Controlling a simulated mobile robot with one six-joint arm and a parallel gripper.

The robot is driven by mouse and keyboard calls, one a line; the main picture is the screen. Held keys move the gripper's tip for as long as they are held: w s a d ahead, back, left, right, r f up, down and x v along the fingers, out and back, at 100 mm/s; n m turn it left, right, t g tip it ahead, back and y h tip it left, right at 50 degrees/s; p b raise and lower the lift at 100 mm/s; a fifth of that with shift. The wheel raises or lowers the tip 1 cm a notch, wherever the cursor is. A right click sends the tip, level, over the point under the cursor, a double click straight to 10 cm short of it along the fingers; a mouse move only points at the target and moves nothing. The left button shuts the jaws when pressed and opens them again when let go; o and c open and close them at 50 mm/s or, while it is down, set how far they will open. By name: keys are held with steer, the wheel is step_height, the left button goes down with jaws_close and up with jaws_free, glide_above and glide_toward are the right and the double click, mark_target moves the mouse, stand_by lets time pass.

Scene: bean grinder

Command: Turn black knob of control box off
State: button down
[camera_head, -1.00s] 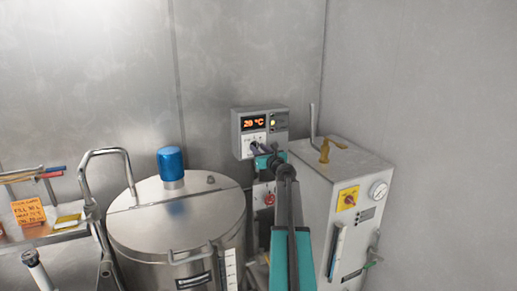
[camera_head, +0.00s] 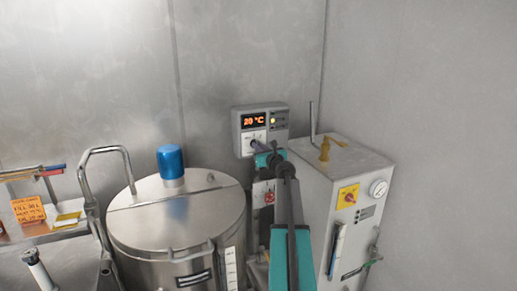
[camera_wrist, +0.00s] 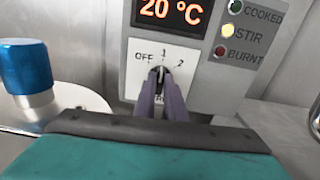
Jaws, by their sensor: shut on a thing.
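The grey control box (camera_head: 278,119) is on the back wall, with a lit display reading 20 °C. In the wrist view the control box (camera_wrist: 226,75) shows a white dial plate (camera_wrist: 137,75) marked OFF, 1 and 2. The black knob (camera_wrist: 158,72) is at the plate's middle, mostly hidden between my fingers; its top seems to point up near the 1. My gripper (camera_wrist: 160,84) is shut on the knob. In the head view my gripper (camera_head: 257,146) reaches the lower front of the box.
Beside the display are COOKED, STIR and BURNT lamps; the yellow STIR lamp (camera_wrist: 228,31) is lit. A steel kettle with a blue motor cap (camera_head: 171,162) stands left. A white cabinet (camera_head: 335,200) with a gauge and yellow switch plate stands right, close to my arm.

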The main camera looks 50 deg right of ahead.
steer(key=shift+f+n+b, duration=0.15)
steer(key=shift+n+b, duration=0.25)
steer(key=shift+b, duration=0.05)
steer(key=n+b, duration=0.7)
steer(key=b, duration=0.2)
steer(key=shift+a+n, duration=0.15)
steer(key=shift+n, duration=0.25)
steer(key=shift+b, duration=0.3)
steer(key=c, duration=1.8)
jaws_free()
steer(key=shift+b+v, duration=1.25)
steer(key=shift+v, duration=5.6)
